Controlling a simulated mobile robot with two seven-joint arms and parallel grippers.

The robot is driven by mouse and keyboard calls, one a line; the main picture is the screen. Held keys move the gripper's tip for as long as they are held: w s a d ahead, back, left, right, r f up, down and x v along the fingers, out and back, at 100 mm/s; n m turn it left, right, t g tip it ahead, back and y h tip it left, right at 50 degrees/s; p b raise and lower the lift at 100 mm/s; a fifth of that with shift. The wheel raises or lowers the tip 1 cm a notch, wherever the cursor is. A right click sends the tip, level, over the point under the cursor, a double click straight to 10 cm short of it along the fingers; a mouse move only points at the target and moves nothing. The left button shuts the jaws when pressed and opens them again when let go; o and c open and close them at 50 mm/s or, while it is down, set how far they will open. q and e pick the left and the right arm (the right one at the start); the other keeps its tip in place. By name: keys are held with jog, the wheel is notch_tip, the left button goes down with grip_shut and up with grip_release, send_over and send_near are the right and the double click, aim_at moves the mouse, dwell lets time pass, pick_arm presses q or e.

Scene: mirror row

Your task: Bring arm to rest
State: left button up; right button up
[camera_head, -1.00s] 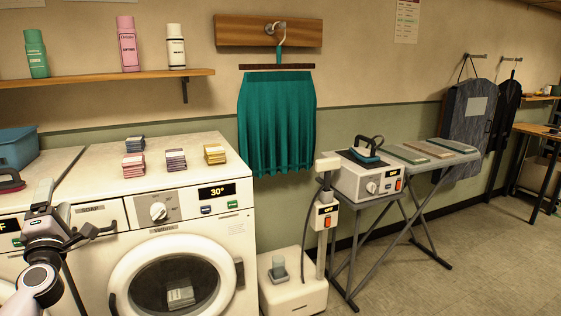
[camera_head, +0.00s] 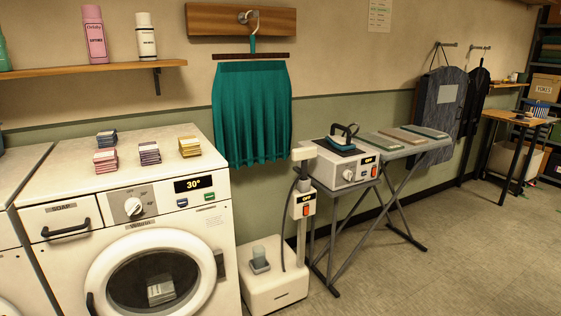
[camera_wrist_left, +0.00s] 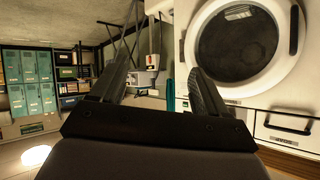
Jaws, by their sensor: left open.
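My left gripper (camera_wrist_left: 165,85) shows in the left wrist view with its two dark fingers spread apart. Nothing is between the fingers. Beyond it in that view is the round door of a white washing machine (camera_wrist_left: 243,42), tilted by the camera's angle. My left gripper and arm are not in the head view, and my right gripper is in neither view.
The washing machine (camera_head: 215,222) stands at left with small folded stacks (camera_head: 150,153) on top. A steamer (camera_head: 268,290) stands beside it, then an ironing board (camera_head: 425,147) with an iron (camera_head: 343,138). A teal skirt (camera_head: 250,112) hangs on the wall. Floor (camera_head: 440,260) at right is clear.

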pick_arm(q)
jog(key=s+f+m+g+y, duration=0.1)
jog(key=s+f+m+g, duration=0.15)
jog(key=s, duration=0.35)
jog(key=w+d+n+t, duration=0.1)
jog(key=d+n, duration=0.4)
jog(key=d, duration=0.5)
jog(key=shift+d+f+t, duration=0.15)
jog(key=shift+d+t, duration=0.1)
jog(key=shift+t, duration=0.2)
jog(key=shift+a, duration=0.15)
